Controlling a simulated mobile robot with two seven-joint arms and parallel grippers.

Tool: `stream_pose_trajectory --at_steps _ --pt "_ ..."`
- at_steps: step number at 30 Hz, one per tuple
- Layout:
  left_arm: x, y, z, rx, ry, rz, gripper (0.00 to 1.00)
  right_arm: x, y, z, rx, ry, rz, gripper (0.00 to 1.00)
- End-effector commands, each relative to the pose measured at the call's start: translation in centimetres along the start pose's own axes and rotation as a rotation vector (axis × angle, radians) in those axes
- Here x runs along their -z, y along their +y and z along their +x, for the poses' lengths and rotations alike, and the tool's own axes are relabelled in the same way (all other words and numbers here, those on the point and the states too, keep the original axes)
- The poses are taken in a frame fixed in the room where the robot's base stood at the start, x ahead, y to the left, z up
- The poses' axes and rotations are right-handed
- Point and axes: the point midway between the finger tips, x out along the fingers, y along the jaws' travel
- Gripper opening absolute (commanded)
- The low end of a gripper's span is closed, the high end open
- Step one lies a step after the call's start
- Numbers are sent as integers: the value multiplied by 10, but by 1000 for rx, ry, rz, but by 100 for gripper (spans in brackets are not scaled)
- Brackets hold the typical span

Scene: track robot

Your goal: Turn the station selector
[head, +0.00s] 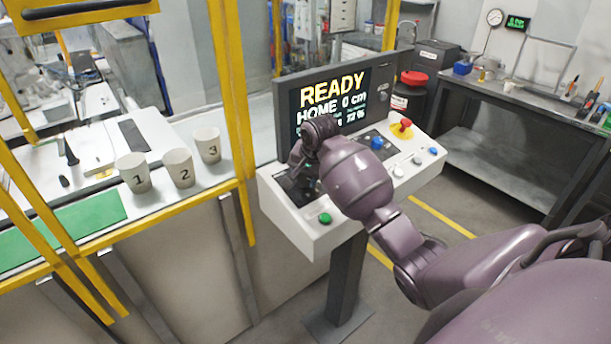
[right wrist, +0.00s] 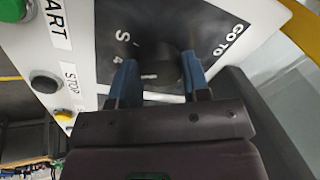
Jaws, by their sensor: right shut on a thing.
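The station selector is a dark round knob (right wrist: 156,68) on a black plate (right wrist: 215,30) with "GO TO" and other white lettering, partly cut off or hidden, in the right wrist view. My right gripper (right wrist: 160,80) has its two blue fingers on either side of the knob and is shut on it. In the head view my right gripper (head: 303,178) is over the left part of the white console (head: 293,221), and my arm hides the selector there. My left gripper is not in view.
A green button (head: 325,218) sits at the console's front, with a red emergency button (head: 404,126) at its right. The screen (head: 334,95) reads READY, HOME 0 cm. Cups numbered 1 (head: 134,172), 2 (head: 179,168) and 3 (head: 208,145) stand behind yellow frame posts (head: 232,90).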

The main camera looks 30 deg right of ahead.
Motion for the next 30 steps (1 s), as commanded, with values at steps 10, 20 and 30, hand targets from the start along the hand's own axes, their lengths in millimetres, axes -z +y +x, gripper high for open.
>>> stream_pose_trajectory --at_steps 10,20,30 --pt "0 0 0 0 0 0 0 0 0 -1 1 1 -1 69" --pt "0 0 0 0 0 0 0 0 0 -3 1 1 -1 69" --pt "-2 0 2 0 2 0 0 1 -1 -55 4 4 -1 69"
